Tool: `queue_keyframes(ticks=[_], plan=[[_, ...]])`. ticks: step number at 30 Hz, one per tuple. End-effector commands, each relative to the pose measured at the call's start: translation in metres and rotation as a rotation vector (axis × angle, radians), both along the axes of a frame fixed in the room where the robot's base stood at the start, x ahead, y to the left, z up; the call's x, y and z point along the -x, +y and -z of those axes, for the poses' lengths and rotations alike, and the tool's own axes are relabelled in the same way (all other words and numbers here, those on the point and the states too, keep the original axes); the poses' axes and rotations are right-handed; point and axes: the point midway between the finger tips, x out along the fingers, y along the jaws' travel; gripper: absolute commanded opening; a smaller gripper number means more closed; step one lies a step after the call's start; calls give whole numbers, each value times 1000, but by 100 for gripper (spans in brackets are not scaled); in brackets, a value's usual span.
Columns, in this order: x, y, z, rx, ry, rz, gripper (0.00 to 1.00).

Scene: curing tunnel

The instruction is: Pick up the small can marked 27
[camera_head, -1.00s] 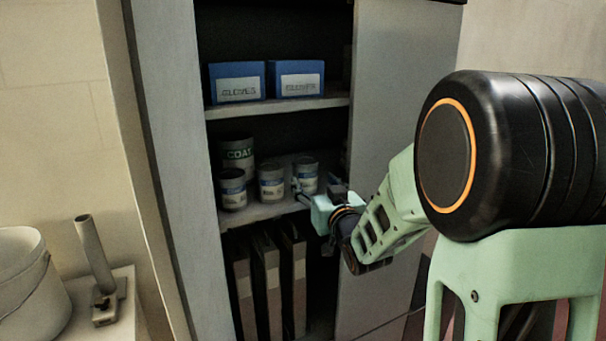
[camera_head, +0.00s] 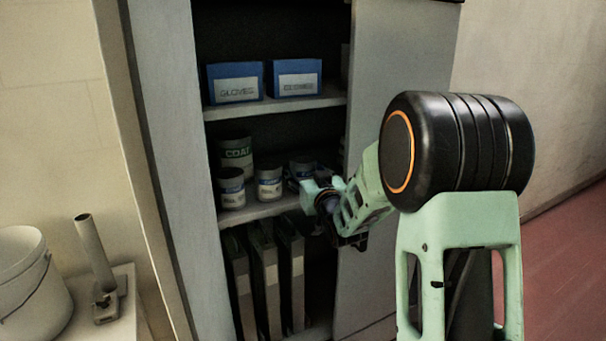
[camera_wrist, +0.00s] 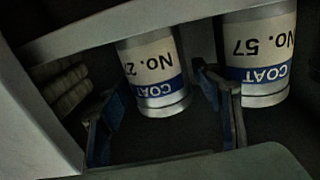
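A small can (camera_wrist: 155,75) in the wrist view appears upside down, with a white and blue COAT label reading "No. 2"; any further digit is hidden. My gripper (camera_wrist: 168,118) is open, one finger towards each side of this can, and holds nothing. I cannot tell whether the can is between the fingertips or just beyond them. In the head view my gripper (camera_head: 318,187) is in front of the rightmost small can (camera_head: 302,167) and partly covers it. A similar can marked No. 57 (camera_wrist: 262,60) stands close beside the right finger; it looks like the middle can (camera_head: 269,183).
Another small can (camera_head: 231,188) stands at the left, with a larger COAT can (camera_head: 236,153) behind. Blue glove boxes (camera_head: 236,82) sit on the upper shelf (camera_head: 275,105). Binders (camera_head: 265,262) stand below. The cabinet's right panel (camera_head: 375,80) is close to my arm.

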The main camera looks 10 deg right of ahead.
Motion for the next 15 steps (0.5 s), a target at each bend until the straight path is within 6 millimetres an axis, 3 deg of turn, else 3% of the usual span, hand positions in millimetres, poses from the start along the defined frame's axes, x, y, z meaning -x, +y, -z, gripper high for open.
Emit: queue_keyframes(ticks=[2,11,15], plan=[[0,0,0,0,0,0,50],[0,0,0,0,-1,0,17],[0,0,-2,0,-4,0,16]])
